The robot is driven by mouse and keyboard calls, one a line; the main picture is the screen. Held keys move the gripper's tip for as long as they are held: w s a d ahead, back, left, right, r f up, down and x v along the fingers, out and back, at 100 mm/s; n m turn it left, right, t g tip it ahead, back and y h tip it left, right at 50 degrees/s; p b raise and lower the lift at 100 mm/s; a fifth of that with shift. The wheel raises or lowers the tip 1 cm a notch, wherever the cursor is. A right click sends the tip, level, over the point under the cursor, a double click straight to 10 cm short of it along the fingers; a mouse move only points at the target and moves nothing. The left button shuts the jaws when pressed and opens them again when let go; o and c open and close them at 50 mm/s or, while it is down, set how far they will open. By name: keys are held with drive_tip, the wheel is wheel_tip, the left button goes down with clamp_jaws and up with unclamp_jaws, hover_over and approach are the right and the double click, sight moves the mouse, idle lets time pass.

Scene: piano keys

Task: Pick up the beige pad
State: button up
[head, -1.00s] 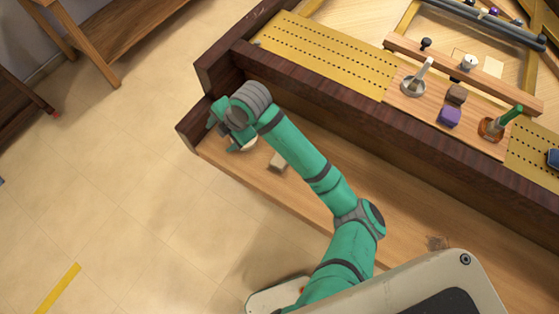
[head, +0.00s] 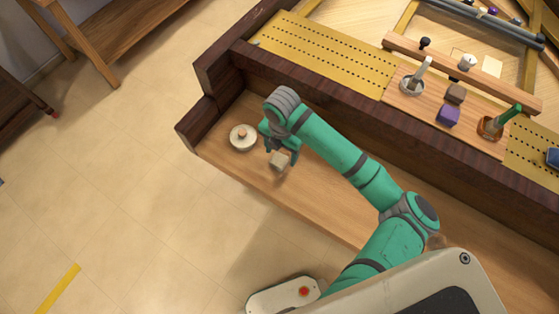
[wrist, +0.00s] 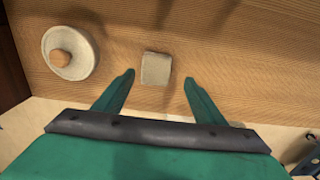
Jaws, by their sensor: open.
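The beige pad (head: 280,160) is a small block lying on the wooden shelf of the piano in the head view. In the wrist view the pad (wrist: 156,68) lies just ahead of the fingertips, between their lines. My gripper (head: 281,155) is open and empty. In the wrist view its two green fingers (wrist: 159,76) stand apart on either side of the pad's near edge, the pad a little closer to the left finger. I cannot tell the gripper's exact height above the shelf.
A round pale dish with a brownish knob (head: 243,137) stands left of the pad; it also shows in the wrist view (wrist: 70,54). The dark wooden rail (head: 330,105) rises behind the shelf. The shelf (head: 330,205) is bare to the right, and its front edge is close.

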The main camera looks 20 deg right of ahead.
sight(279, 159)
drive_tip(key=shift+w+a+f, duration=0.15)
drive_tip(key=shift+f, duration=1.2)
drive_tip(key=shift+w+a+f, duration=0.1)
drive_tip(key=shift+w+f, duration=0.05)
drive_tip(key=shift+f, duration=1.15)
drive_tip(key=shift+w, duration=0.1)
drive_tip(key=c, duration=1.1)
